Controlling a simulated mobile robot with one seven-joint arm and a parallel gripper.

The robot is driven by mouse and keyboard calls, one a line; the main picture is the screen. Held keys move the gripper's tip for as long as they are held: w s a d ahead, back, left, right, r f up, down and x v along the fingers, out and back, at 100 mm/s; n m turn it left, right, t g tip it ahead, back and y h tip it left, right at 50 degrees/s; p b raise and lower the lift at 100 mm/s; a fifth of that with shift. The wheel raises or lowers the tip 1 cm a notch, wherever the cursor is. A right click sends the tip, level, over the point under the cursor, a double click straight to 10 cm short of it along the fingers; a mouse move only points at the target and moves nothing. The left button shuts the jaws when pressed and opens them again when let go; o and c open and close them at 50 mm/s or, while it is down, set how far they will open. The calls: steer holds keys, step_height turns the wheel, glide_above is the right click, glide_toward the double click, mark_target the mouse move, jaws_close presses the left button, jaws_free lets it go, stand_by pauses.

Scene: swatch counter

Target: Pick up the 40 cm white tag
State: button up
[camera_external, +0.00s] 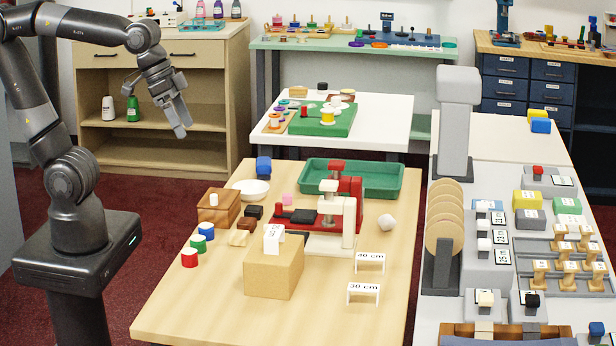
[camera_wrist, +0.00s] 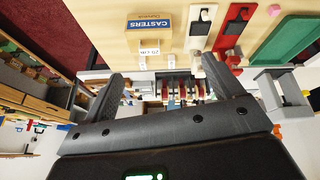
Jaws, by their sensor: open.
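The white tag (camera_external: 370,262) printed "40 cm" stands upright on the wooden table, right of its middle, beside the foot of a white press-like stand. A similar white tag (camera_external: 363,292) printed "30 cm" stands just in front of it. My gripper (camera_external: 181,124) is raised in the air at the upper left, beyond the table's left edge and far from the tags. It is open and empty. I cannot make out the 40 cm tag in the wrist view.
The red and white stands (camera_external: 349,222) rise just behind the 40 cm tag. A green tray (camera_external: 380,178) lies at the back, and a whitish ball (camera_external: 386,222) sits at right. Colored cylinders and small blocks lie left. The front right of the table is clear.

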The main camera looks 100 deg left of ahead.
steer(key=w+a+r+n+g, duration=0.15)
steer(key=w+n, duration=0.35)
steer(key=w, duration=0.9)
steer(key=n+g, duration=0.4)
steer(key=n, duration=0.7)
glide_above(371, 256)
step_height(371, 256, down, 22)
steer(key=shift+w+a+f+t, duration=0.1)
steer(key=shift+w+a+t, duration=0.05)
steer(key=shift+w+t, duration=0.15)
step_height(371, 256, down, 5)
steer(key=shift+f, duration=0.15)
steer(key=shift+s+d+f, duration=0.15)
steer(key=shift+s+f, duration=0.05)
steer(key=shift+f, duration=1.15)
steer(key=shift+s+d+f, duration=0.1)
steer(key=shift+s+f, duration=0.05)
steer(key=shift+f, duration=1.15)
steer(key=shift+c, duration=0.5)
